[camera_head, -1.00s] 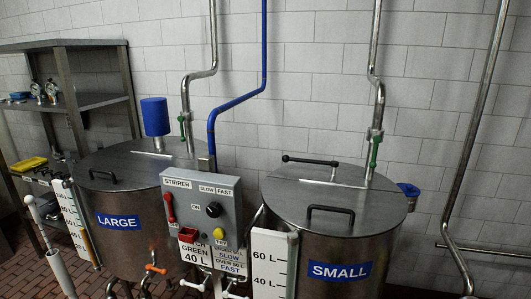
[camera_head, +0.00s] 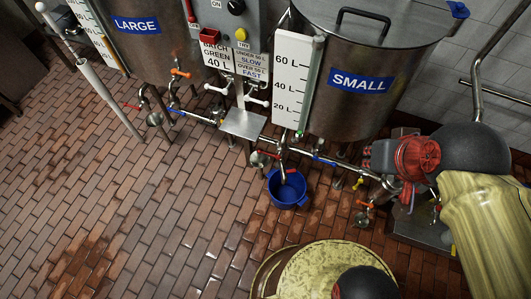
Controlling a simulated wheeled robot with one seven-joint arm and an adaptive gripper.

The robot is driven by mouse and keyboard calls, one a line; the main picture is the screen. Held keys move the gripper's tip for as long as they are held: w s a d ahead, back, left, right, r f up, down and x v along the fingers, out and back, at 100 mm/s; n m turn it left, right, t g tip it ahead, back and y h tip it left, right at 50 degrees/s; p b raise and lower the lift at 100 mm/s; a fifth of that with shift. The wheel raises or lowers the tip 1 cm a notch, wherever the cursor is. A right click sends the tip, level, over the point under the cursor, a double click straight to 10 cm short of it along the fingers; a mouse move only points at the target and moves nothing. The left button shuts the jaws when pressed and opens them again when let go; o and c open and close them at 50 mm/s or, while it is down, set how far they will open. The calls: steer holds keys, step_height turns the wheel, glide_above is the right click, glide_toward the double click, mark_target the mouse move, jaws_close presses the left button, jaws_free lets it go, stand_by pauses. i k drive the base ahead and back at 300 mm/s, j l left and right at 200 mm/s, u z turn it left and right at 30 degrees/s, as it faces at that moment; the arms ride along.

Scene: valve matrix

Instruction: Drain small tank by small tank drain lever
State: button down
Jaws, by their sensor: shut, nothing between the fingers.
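The small tank (camera_head: 350,112) stands at upper centre right, with a blue SMALL label and a white level scale (camera_head: 292,75) on its left. Pipes and small valves run below it. An orange-handled valve (camera_head: 365,204) sits low on the floor to the right. Another small valve with a red handle (camera_head: 268,154) is left of a downward spout. I cannot tell which of these is the small tank drain lever. A blue bucket (camera_head: 287,188) stands on the floor under the spout. My gripper is not in view.
The large tank (camera_head: 130,42) is at upper left, with orange-handled valves (camera_head: 180,73) below. A grey control box (camera_head: 230,22) stands between the tanks. A red and grey pump-like unit (camera_head: 415,158) is at right. Brick floor (camera_head: 130,220) is open at lower left.

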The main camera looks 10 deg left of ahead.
mark_target(267, 153)
steer(key=j+z, duration=0.25)
steer(key=j, duration=0.25)
steer(key=j+z, duration=0.3)
steer(key=j, duration=0.25)
steer(key=k+j+z, duration=0.25)
steer(key=j, duration=0.2)
steer(key=j+z, duration=0.25)
steer(key=j, duration=0.3)
steer(key=k+l, duration=0.05)
